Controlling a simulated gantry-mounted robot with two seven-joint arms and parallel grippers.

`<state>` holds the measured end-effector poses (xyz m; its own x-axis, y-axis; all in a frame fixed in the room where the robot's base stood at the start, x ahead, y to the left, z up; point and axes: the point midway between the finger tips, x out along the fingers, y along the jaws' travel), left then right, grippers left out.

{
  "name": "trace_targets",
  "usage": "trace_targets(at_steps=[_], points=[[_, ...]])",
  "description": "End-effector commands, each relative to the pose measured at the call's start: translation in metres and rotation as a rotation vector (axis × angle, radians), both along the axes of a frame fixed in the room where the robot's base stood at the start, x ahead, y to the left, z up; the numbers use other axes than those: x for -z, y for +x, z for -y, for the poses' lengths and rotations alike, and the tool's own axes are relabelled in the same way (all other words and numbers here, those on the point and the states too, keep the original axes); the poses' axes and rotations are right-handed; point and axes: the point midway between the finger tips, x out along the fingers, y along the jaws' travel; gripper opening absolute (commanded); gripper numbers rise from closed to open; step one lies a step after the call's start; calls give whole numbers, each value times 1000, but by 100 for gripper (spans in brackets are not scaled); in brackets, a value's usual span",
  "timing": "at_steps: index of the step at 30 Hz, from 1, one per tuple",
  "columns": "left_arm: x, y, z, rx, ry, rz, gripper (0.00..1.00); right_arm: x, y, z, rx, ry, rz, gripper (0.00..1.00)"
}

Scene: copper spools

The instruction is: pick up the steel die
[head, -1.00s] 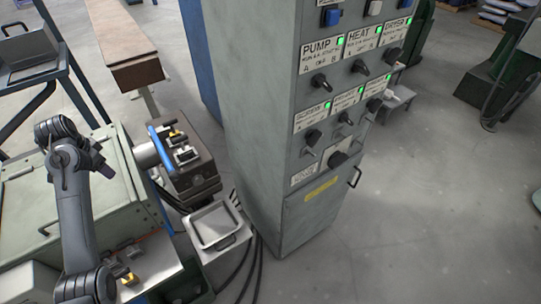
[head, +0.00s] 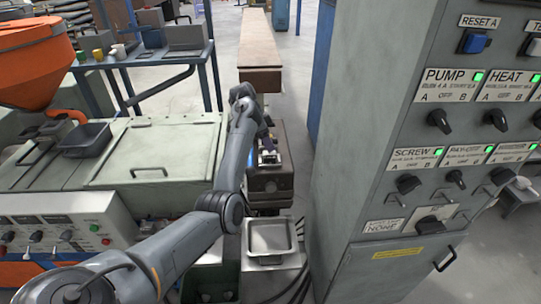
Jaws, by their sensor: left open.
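My left arm reaches in from the lower left in the head view. Its left gripper (head: 264,138) is open, pointing away from me over the dark brown machine head (head: 270,185). The wrist hides part of the gripper and of the machine head. Small bright metal parts (head: 268,157) show on top of the machine head, close to the fingers. I cannot tell whether one of them is the steel die, or whether the fingers touch them. My right gripper is not in view.
A shallow metal tray (head: 270,238) sits in front of the machine head. A tall grey control cabinet (head: 375,150) stands close on the right. A green-grey machine housing (head: 155,150) is on the left. A dark pan (head: 84,140) rests on it. Cables hang beside the tray.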

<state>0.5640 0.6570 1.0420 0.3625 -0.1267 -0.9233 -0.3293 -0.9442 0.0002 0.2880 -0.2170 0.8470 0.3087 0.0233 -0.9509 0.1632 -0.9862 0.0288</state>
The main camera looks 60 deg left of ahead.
Motion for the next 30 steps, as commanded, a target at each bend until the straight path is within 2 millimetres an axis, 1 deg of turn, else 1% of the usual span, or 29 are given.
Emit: trace_targets(at_steps=[9,12,15,22,30], points=[[36,12,4,1,-2,-2,65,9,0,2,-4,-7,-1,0],[44,15,5,2,-1,-1,65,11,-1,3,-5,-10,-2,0],[48,17,6,0,-1,-1,65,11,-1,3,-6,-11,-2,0],[48,17,5,0,0,-1,65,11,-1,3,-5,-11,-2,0],[48,17,5,0,0,-1,23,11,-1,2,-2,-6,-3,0]])
